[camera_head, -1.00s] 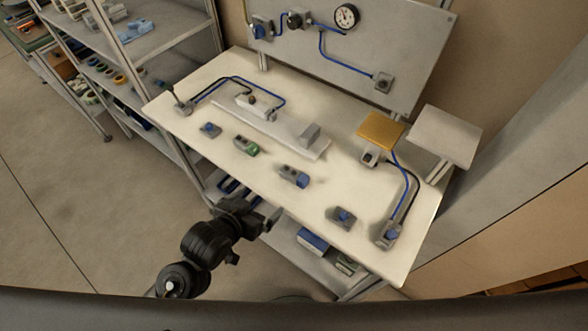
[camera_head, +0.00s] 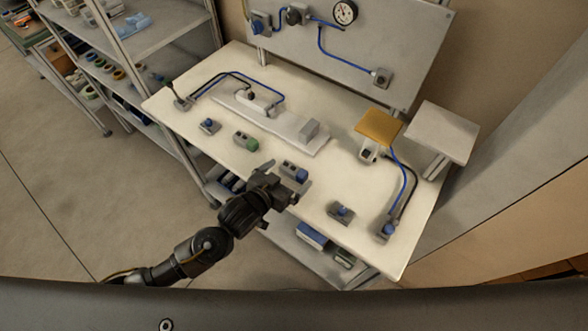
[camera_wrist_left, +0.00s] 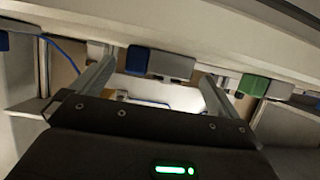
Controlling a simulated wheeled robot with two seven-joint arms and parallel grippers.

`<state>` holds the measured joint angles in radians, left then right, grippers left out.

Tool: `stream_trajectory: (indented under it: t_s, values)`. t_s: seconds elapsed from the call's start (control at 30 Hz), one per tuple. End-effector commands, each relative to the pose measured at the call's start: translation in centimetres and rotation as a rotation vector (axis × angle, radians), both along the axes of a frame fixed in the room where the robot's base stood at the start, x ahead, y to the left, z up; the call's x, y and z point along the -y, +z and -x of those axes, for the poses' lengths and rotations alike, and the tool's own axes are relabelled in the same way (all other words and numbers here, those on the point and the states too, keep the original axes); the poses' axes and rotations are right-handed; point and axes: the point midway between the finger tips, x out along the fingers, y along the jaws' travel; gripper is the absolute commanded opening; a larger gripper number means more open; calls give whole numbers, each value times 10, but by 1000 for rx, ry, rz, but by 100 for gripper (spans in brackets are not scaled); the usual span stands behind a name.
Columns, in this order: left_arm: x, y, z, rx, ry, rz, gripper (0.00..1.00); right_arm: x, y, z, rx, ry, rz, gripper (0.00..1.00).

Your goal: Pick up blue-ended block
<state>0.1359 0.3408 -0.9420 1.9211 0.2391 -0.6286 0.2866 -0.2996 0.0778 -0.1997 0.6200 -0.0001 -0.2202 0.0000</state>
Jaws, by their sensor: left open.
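Nothing is seen between the fingertips. My right gripper is not in view.
A green-ended block (camera_head: 245,140) lies to the left; a grey block with a blue knob (camera_head: 341,212) lies to the right.

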Motion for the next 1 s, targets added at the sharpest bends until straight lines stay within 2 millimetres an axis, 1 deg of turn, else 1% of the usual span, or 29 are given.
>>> stream_trajectory:
  t_s: [0.17,0.37,0.4,0.5,0.63,0.83,1.0]
  values:
    - [3,1,-3,1,-1,1,100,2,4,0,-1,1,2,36]
    - [19,0,-26,1,-1,-2,100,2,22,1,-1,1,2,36]
    - [22,-4,-30,0,-1,-2,100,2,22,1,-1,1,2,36]
    - [27,-10,-38,-1,-1,-1,100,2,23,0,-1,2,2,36]
    - [30,-13,-42,-1,-1,0,100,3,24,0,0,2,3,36]
    - [30,-14,-42,0,-1,0,100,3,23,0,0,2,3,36]
    - [30,-14,-42,0,-1,0,78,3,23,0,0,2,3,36]
